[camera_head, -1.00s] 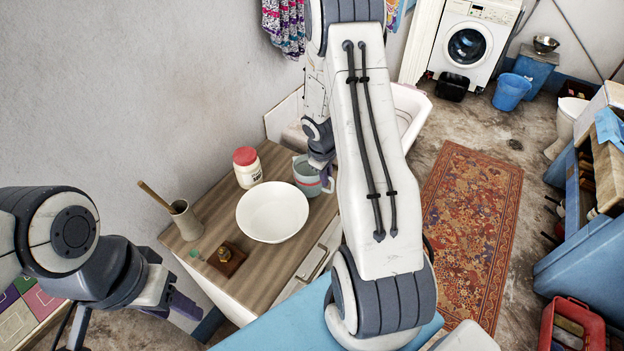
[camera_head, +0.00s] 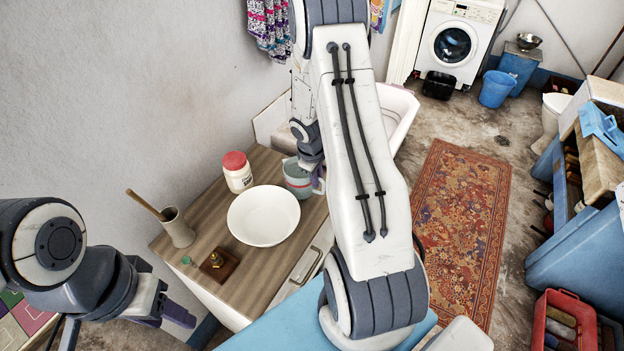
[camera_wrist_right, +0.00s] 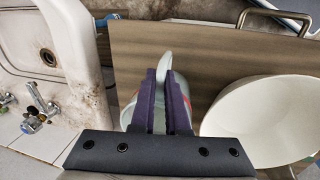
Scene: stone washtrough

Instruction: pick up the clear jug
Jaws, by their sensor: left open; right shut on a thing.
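The clear jug (camera_head: 296,184), a greenish see-through vessel with a red mark, stands at the far right of the wooden counter, just behind the white bowl. My right gripper (camera_head: 316,176) reaches down to its right side, and the arm hides part of that side. In the right wrist view the purple fingers of my right gripper (camera_wrist_right: 166,90) are shut on the jug's pale handle, with the jug (camera_wrist_right: 128,112) partly hidden behind them. I see no clear gap between jug and counter. My left gripper (camera_head: 172,318) is open and empty, low at the left, away from the counter.
The white bowl (camera_head: 263,216) sits close to the jug. A red-lidded jar (camera_head: 237,172), a beige pot with a wooden stick (camera_head: 177,227) and a small brown block (camera_head: 219,264) stand further left on the counter (camera_head: 205,205). A stained sink (camera_wrist_right: 45,60) adjoins the counter.

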